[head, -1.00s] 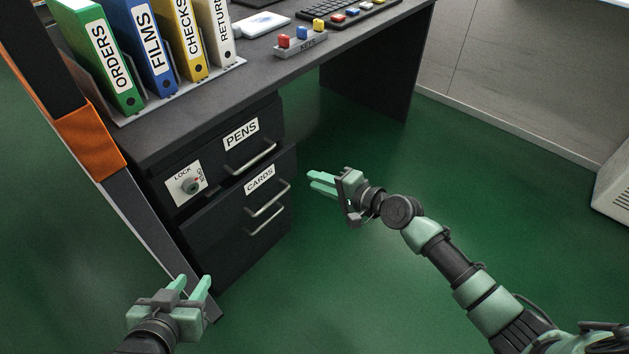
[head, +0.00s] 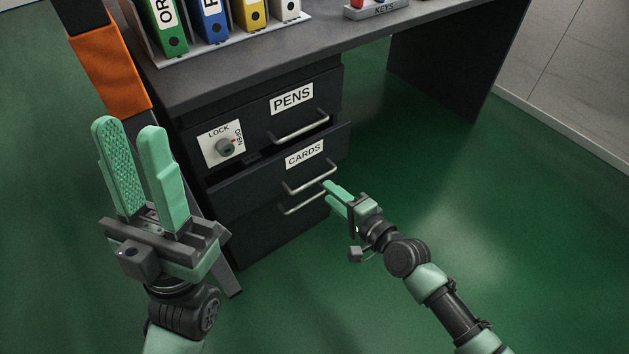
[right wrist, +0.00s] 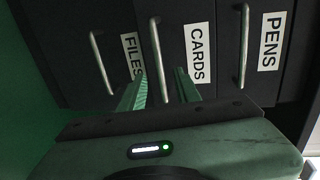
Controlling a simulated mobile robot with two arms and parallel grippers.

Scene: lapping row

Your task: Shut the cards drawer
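The cards drawer (head: 262,180) is the dark middle drawer of the desk's drawer unit, with a white CARDS label and a bar handle (head: 311,179). It stands slightly out, with a dark gap along its top edge. In the right wrist view its handle (right wrist: 155,50) runs between the finger lines; contact cannot be told. My right gripper (head: 332,193) is open in front of the drawer handles, its fingertips close to the cards handle; it also shows in the right wrist view (right wrist: 160,90). My left gripper (head: 128,125) is open and empty, raised left of the drawers.
The files drawer (right wrist: 98,75) lies below. Binders (head: 208,20) and a KEYS block (head: 377,10) stand on the desktop (head: 240,75). Green floor (head: 470,200) is clear to the right.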

